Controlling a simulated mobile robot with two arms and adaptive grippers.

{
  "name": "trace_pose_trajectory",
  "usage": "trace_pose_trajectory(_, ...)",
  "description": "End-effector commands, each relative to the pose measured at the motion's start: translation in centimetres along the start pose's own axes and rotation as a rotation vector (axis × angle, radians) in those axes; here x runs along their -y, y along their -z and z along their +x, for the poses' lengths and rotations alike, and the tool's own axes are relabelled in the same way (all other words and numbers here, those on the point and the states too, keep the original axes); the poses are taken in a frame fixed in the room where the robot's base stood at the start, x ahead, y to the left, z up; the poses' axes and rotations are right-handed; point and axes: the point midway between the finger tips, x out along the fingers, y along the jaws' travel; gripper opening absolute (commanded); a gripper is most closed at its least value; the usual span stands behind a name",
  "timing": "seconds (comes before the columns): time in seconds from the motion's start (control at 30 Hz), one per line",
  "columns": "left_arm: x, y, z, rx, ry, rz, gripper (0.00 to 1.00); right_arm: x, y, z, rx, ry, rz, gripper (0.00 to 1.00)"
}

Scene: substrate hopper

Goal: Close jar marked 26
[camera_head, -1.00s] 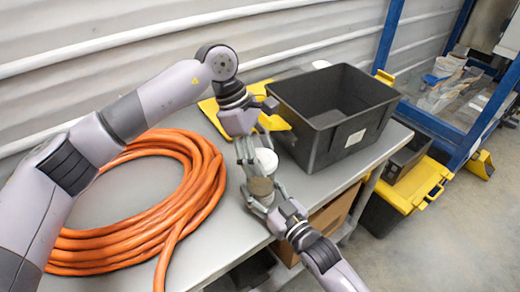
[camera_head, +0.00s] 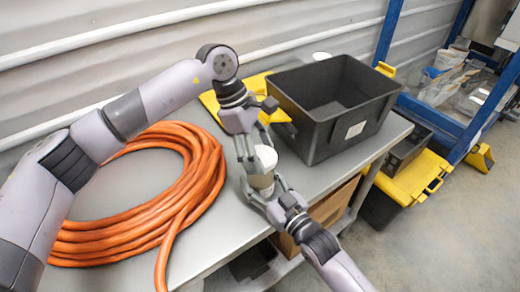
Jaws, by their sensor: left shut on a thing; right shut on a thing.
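A jar (camera_head: 261,181) with a pale tan body is held between my two grippers over the front edge of the grey table. A white lid (camera_head: 266,156) is at the top of the jar; whether it is seated cannot be told. My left gripper (camera_head: 258,160) comes from above and is shut on the lid. My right gripper (camera_head: 262,190) comes from the lower right and is shut around the jar body. The fingers cover part of both, and no number is readable.
An orange hose coil (camera_head: 205,185) lies on the grey table (camera_head: 110,195) at left. A black bin (camera_head: 315,135) stands at right, with a yellow object (camera_head: 205,103) behind the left gripper. A white round thing (camera_head: 321,56) shows behind the bin. A cardboard box (camera_head: 335,203) is under the tabletop.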

Motion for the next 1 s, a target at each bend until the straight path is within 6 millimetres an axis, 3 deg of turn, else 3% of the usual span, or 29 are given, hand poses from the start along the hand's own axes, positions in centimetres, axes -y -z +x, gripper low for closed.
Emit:
trace_pose_trajectory(0.87, 0.0, 0.5, 1.1, 0.001, 0.0, 0.0, 0.49, 0.0, 0.0, 0.0, 0.0, 0.0, 0.0, 0.07)
trace_pose_trajectory(0.9, 0.0, 0.4, 1.1, 0.001, 0.0, 0.001, 0.49, 0.0, 0.0, 0.0, 0.0, 0.0, 0.0, 0.0)
trace_pose_trajectory(1.0, -0.1, 0.4, 1.1, -0.002, 0.012, 0.029, 0.49, 0.0, 0.0, 0.0, 0.0, 0.0, 0.0, 0.0)
